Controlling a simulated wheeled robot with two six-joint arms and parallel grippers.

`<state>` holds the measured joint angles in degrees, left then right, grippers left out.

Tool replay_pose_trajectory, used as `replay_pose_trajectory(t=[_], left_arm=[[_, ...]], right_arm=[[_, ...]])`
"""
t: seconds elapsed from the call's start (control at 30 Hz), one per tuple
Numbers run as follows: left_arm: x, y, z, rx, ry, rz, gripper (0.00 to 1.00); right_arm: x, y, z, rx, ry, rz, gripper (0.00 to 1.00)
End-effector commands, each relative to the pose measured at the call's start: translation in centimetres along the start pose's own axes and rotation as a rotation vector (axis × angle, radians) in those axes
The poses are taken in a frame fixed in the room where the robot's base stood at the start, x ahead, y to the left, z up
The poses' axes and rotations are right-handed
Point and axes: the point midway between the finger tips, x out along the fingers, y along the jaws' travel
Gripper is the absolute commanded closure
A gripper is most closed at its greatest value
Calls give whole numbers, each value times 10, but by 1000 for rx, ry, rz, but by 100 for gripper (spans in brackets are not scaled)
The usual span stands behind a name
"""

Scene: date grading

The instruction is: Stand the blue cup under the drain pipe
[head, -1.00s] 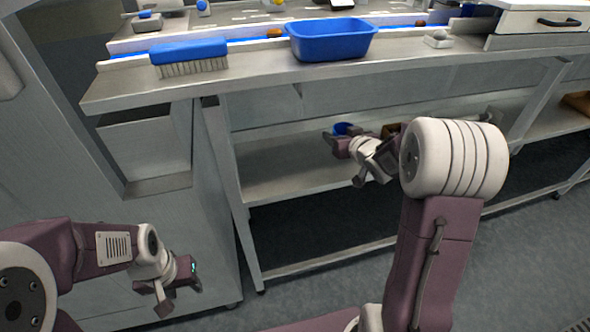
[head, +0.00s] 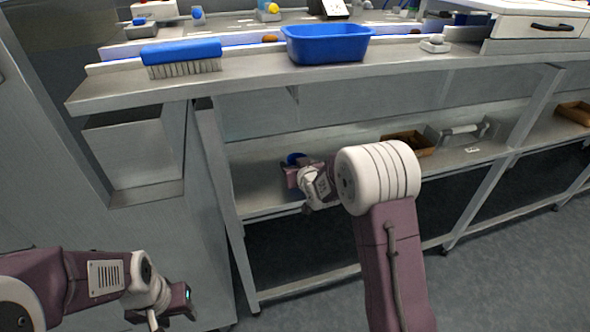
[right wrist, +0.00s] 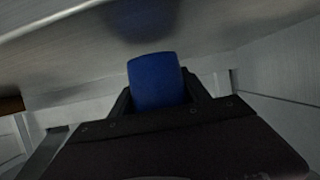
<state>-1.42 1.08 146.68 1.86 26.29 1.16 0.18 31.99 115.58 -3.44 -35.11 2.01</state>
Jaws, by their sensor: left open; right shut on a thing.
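The blue cup (head: 294,158) shows small in the head view, over the lower shelf under the bench, mostly hidden by my right gripper (head: 290,173). In the right wrist view the blue cup (right wrist: 156,80) stands between the dark fingers, and my right gripper (right wrist: 160,100) is shut on it. A metal surface fills the top of that view and carries a faint bluish reflection. I cannot tell whether the cup touches the shelf. My left gripper (head: 172,310) is open and empty at the lower left, away from the bench. I cannot make out a drain pipe in these views.
The lower shelf (head: 262,200) holds a brown box (head: 408,140) and a grey holder with a pale roll (head: 462,132) to the right. Above, the bench top (head: 240,80) carries a blue brush (head: 182,52) and a blue tub (head: 328,42). A shelf leg stands left of my right gripper.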

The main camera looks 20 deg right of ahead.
Motion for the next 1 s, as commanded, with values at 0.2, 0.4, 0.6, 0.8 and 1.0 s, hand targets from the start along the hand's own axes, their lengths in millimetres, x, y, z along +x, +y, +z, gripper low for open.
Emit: replay_pose_trajectory(t=[0.2,0.4,0.6,0.8,1.0], left_arm=[[3,0,0,0,0,0,54],[8,0,1,0,0,0,54],[6,0,1,0,0,0,54],[4,0,0,0,0,0,54],[-1,0,0,0,0,0,54]], right_arm=[[3,0,7,0,1,0,84],[5,0,13,0,1,0,84],[4,0,11,0,0,0,24],[4,0,9,0,1,0,24],[-20,0,6,0,0,0,24]])
